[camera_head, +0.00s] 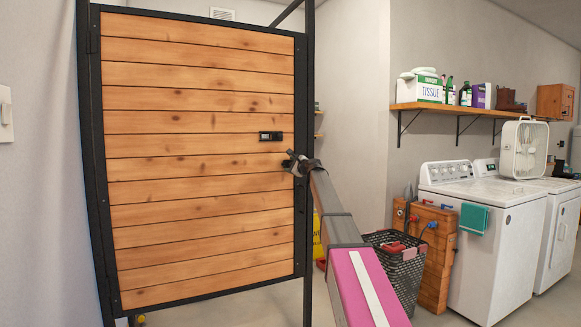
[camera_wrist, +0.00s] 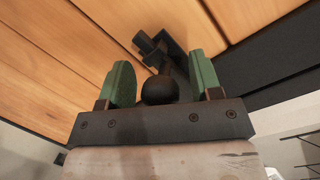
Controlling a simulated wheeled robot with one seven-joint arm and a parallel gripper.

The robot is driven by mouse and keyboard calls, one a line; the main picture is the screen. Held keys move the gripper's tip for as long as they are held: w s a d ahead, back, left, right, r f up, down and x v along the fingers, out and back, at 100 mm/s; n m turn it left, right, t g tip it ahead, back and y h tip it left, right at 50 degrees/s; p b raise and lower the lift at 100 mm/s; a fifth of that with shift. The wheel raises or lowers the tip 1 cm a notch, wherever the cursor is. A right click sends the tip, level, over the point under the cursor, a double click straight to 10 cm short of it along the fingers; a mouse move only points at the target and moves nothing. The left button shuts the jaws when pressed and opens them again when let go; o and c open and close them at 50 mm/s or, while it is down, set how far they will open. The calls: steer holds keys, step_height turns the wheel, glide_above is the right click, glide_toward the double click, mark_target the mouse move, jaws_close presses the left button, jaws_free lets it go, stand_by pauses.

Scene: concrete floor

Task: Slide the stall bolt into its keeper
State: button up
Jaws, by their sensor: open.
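The stall door (camera_head: 200,150) has pale wooden planks in a black metal frame, and looks closed against the black post (camera_head: 309,100). My gripper (camera_head: 294,162) is at the door's right edge, below a small black fitting (camera_head: 270,136). In the wrist view its two green fingers (camera_wrist: 161,65) are open, one on each side of a round black knob (camera_wrist: 160,90). The knob appears to belong to the dark bolt (camera_wrist: 150,45) on the planks just beyond. A gap shows between the knob and each finger. The keeper cannot be made out.
To the right stand a dark mesh basket (camera_head: 396,265), a wooden box with coloured taps (camera_head: 438,255) and a white washer (camera_head: 490,240). A shelf (camera_head: 440,107) with supplies is above. A light switch (camera_head: 5,115) is on the left wall.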

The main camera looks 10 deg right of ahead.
steer(key=shift+w+a, duration=0.15)
steer(key=shift+w, duration=0.1)
steer(key=shift+c, duration=0.3)
jaws_close()
steer(key=d, duration=0.1)
steer(key=w+d, duration=0.1)
steer(key=d, duration=0.3)
steer(key=shift+w, duration=0.25)
steer(key=shift+f, duration=0.1)
steer(key=shift+o, duration=0.3)
jaws_free()
steer(key=shift+d, duration=0.15)
